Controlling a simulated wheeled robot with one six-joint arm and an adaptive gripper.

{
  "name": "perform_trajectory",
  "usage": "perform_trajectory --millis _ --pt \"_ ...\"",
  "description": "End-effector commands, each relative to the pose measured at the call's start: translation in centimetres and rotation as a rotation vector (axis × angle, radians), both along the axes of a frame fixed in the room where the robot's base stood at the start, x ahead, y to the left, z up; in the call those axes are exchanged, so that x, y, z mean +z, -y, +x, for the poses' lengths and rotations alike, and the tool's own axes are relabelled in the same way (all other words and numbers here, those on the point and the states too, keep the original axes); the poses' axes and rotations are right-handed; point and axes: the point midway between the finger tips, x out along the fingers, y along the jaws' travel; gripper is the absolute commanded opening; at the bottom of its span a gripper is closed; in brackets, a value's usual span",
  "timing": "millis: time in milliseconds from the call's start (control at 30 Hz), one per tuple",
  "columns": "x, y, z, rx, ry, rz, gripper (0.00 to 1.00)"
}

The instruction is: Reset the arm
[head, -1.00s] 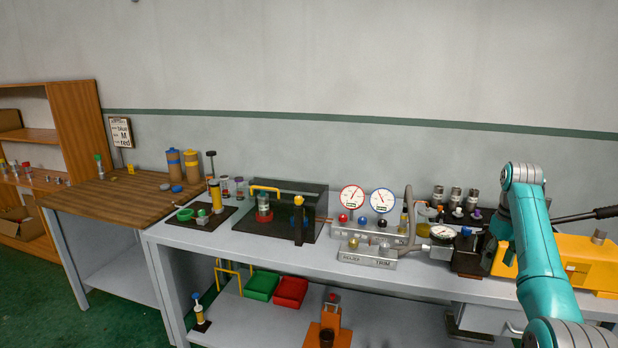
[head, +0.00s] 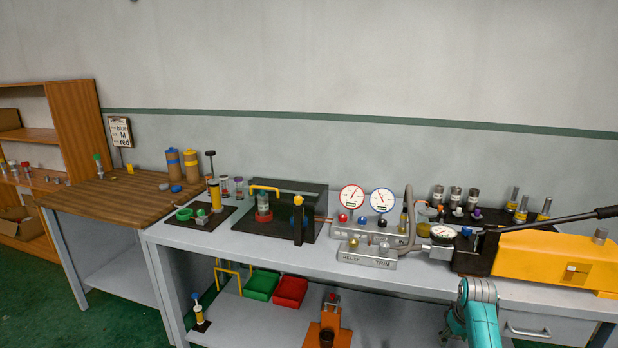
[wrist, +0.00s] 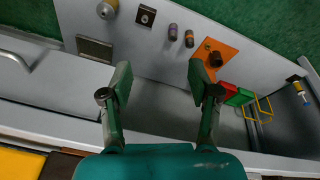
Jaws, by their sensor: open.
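My teal arm (head: 478,312) shows low at the lower right of the head view, in front of the workbench; its gripper is not seen there. In the wrist view my gripper (wrist: 159,85) has its two fingers wide apart with nothing between them. The fingers are over the bench's grey lower shelf (wrist: 160,115), and the bench top's edge runs along the bottom of that view.
The bench holds a yellow machine with a long lever (head: 560,258), two dial gauges (head: 367,199) and a dark tray (head: 262,226). The lower shelf carries green (head: 261,285) and red (head: 290,291) bins and an orange stand (head: 329,325). A wooden table (head: 120,207) stands left.

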Motion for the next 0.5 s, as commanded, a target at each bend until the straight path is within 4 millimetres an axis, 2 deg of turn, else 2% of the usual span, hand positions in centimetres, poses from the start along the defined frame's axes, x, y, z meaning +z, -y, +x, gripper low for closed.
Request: perform_trajectory --millis 33,200,367,500 --pt "-2.4 -1.0 -1.0 0.0 0.015 -0.003 0.61" --pt "-8.2 -3.5 -4.0 -0.007 0.091 -0.015 0.61" --pt "-12.8 -6.0 -7.5 -0.014 0.164 -0.023 0.61" --pt "-16.0 -8.2 -11.1 -0.019 0.227 -0.027 0.61"
